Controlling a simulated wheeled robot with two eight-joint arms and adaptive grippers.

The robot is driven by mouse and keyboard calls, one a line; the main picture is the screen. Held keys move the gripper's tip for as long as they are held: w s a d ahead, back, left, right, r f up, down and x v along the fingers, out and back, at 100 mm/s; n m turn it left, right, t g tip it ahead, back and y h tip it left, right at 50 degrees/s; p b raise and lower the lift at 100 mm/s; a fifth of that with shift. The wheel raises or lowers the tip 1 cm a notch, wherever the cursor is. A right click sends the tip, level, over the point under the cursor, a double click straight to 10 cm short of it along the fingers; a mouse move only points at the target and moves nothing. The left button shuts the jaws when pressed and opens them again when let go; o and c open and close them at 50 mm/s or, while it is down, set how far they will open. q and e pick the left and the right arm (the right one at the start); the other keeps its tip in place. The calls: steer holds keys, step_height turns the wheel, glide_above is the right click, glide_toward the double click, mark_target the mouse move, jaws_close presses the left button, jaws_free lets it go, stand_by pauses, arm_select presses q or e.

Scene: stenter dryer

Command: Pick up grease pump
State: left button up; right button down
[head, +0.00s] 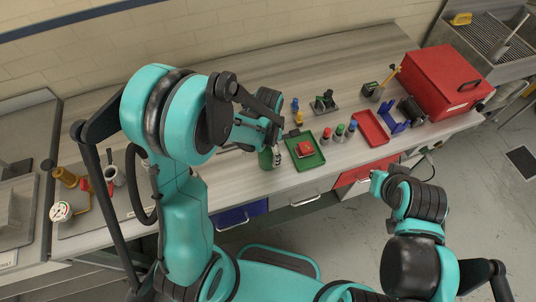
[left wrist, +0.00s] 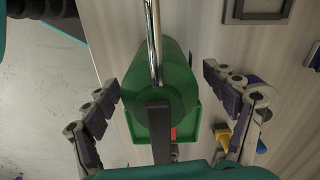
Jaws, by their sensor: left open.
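The grease pump, a green cylinder (head: 266,159) with a chrome tube and a dark handle, stands near the front edge of the workbench, partly hidden by my arm in the head view. In the left wrist view the pump (left wrist: 176,88) lies between the fingers of my left gripper (left wrist: 163,84). These fingers are spread wide, with a gap on both sides of the pump. In the head view my left gripper (head: 268,138) is just above and beside the pump. My right arm is at the lower right; its fingers do not show.
A green tray (head: 318,162) with a red item sits right of the pump. Several small bottles (head: 339,133), a red tray (head: 385,139), a blue holder (head: 393,122) and a red toolbox (head: 446,82) stand further right. The back of the workbench (head: 330,62) is clear.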

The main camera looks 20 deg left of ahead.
arm_select(q)
steer(key=c, duration=1.8)
steer(key=shift+r, duration=0.15)
steer(key=shift+c, duration=0.2)
